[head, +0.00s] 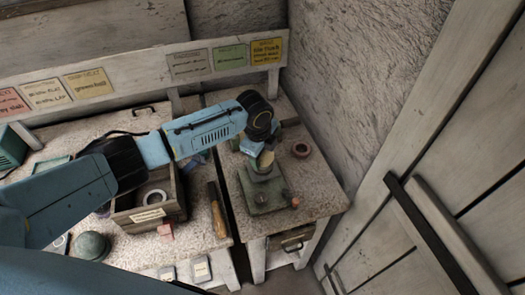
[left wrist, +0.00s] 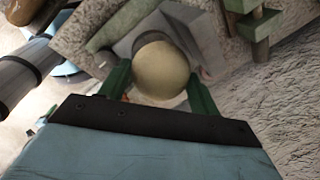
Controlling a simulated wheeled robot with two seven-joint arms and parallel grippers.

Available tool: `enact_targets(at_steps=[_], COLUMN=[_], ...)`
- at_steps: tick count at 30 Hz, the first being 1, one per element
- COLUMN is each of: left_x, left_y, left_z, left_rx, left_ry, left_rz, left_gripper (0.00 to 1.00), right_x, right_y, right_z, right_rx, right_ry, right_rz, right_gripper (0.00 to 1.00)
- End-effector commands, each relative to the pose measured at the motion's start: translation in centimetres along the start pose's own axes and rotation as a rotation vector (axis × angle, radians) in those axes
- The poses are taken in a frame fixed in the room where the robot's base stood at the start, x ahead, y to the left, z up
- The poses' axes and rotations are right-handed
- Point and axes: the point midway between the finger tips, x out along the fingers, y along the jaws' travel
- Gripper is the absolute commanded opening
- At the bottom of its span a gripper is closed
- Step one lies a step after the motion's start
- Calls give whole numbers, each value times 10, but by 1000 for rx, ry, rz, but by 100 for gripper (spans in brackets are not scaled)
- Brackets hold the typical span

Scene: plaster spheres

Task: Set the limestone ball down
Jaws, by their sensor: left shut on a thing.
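The limestone ball (left wrist: 161,70) is pale cream and sits between the two green fingers of my left gripper (left wrist: 160,90) in the left wrist view. In the head view my left gripper (head: 262,156) reaches in from the left over the right-hand table, and only a small part of the ball (head: 265,160) shows under it. The gripper is shut on the ball. A green metal stand (head: 258,197) is directly below the ball in the head view. Whether the ball touches it is hidden. My right gripper is not in view.
A wooden box (head: 150,213) with a tape roll (head: 154,197) stands on the left table, beside a wooden-handled tool (head: 217,210) and a grey-green dome (head: 92,245). A rough wall rises behind the right table.

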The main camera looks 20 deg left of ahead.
Motion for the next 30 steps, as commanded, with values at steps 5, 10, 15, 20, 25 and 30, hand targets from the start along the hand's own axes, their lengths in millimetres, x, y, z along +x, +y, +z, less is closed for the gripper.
enact_targets(at_steps=[5,10,15,20,25,30], left_x=[3,6,10,13,12,13], left_y=[0,0,1,2,2,2], left_z=[0,0,0,0,0,0], left_rx=[0,0,0,0,0,0], left_ry=[1,1,1,1,1,1], left_rz=[-3,-3,-3,-3,-2,-1], left_gripper=[27,27,27,27,82,88], right_x=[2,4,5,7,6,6], right_y=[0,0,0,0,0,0], right_z=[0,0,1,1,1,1], right_rx=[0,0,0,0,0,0], right_ry=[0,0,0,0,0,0], right_rz=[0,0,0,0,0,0], right_gripper=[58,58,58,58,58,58])
